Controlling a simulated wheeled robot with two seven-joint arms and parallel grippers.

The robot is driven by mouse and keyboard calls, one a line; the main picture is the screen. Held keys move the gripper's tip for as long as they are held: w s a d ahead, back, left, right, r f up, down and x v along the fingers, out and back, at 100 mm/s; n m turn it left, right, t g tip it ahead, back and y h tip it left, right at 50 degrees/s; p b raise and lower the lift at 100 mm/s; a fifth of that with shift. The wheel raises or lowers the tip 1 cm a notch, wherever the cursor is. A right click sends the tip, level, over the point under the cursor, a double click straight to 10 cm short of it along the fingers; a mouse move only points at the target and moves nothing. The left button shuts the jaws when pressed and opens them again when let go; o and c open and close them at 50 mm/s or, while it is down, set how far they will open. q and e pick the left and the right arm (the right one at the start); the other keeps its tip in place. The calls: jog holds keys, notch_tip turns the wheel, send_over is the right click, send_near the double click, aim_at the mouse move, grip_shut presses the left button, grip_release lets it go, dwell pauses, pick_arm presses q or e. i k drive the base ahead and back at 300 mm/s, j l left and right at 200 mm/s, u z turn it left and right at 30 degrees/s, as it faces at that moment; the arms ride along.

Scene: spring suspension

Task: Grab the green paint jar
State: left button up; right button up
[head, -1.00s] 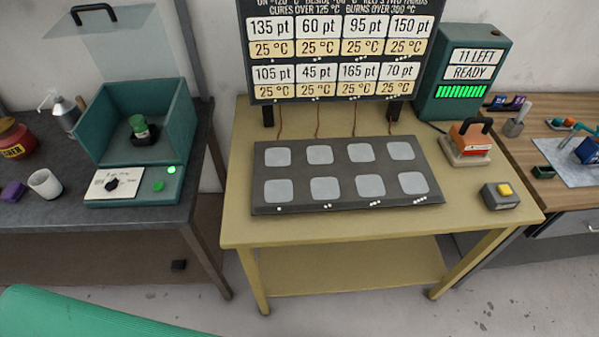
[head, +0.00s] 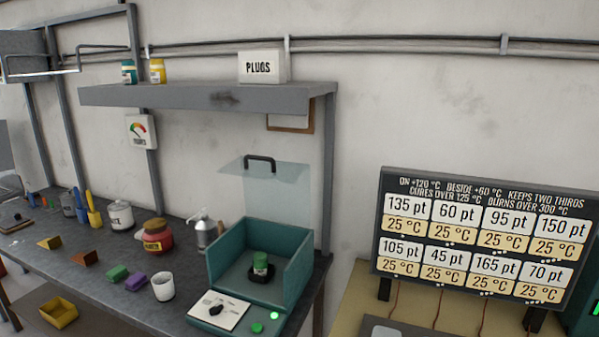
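A small teal-green jar with a pale label (head: 128,72) stands upright on the grey wall shelf (head: 215,97), at its left end. A yellow jar (head: 157,71) stands just right of it. Neither of my grippers is in view.
A white PLUGS box (head: 262,67) stands on the shelf. A number board (head: 480,238) stands at right. The shelf's middle is clear.

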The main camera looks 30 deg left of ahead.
aim_at(260, 262)
jog(key=u, duration=1.15)
